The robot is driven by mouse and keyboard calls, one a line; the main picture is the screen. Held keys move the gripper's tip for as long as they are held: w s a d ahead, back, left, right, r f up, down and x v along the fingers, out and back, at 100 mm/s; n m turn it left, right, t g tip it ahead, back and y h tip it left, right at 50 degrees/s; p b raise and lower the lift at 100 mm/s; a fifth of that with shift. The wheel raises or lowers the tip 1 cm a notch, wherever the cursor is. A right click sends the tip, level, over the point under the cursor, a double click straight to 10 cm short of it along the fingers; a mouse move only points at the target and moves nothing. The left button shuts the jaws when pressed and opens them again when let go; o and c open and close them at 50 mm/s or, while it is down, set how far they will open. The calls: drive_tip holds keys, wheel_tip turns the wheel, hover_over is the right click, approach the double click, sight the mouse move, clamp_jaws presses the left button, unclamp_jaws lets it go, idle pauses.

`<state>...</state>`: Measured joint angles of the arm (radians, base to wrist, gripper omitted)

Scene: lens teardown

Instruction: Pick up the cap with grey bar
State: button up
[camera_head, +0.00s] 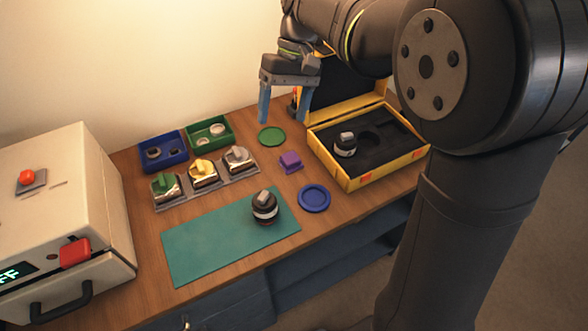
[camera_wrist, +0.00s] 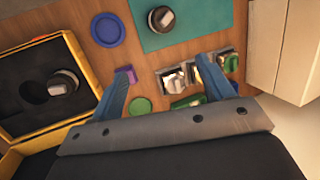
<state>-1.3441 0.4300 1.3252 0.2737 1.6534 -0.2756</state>
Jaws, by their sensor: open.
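A cap with a grey bar (camera_head: 237,157) sits at the right end of a metal rack, beside a yellow-barred cap (camera_head: 203,171) and a green-barred cap (camera_head: 165,186). In the wrist view the grey-barred cap (camera_wrist: 173,79) shows between my fingers, farther off. Two dark round lens pieces also have grey bars on top: one (camera_head: 264,207) stands on the teal mat, the other (camera_head: 345,146) in the yellow case. My gripper (camera_head: 284,119) is open and empty, fingers pointing down, above the back of the table. It also shows in the wrist view (camera_wrist: 163,72).
A purple block (camera_head: 291,161), a green disc (camera_head: 272,136) and a blue round dish (camera_head: 314,198) lie between rack and yellow case (camera_head: 375,177). Blue (camera_head: 150,138) and green (camera_head: 193,129) trays stand behind the rack. A white machine (camera_head: 70,215) stands left. The teal mat (camera_head: 205,240) is mostly clear.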

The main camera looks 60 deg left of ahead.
drive_tip(key=s+d+n+t+y, duration=0.1)
drive_tip(key=s+d+t+y, duration=0.1)
drive_tip(key=s+d+t, duration=0.45)
drive_tip(key=g, duration=0.3)
hover_over(263, 195)
drive_tip(key=f, duration=1.2)
drive_tip(key=shift+w+d+f, duration=0.1)
drive_tip(key=shift+w+f, duration=0.1)
drive_tip(key=shift+f, duration=0.1)
drive_tip(key=shift+s+f, duration=0.2)
drive_tip(key=shift+f, duration=2.4)
drive_tip(key=c, duration=1)
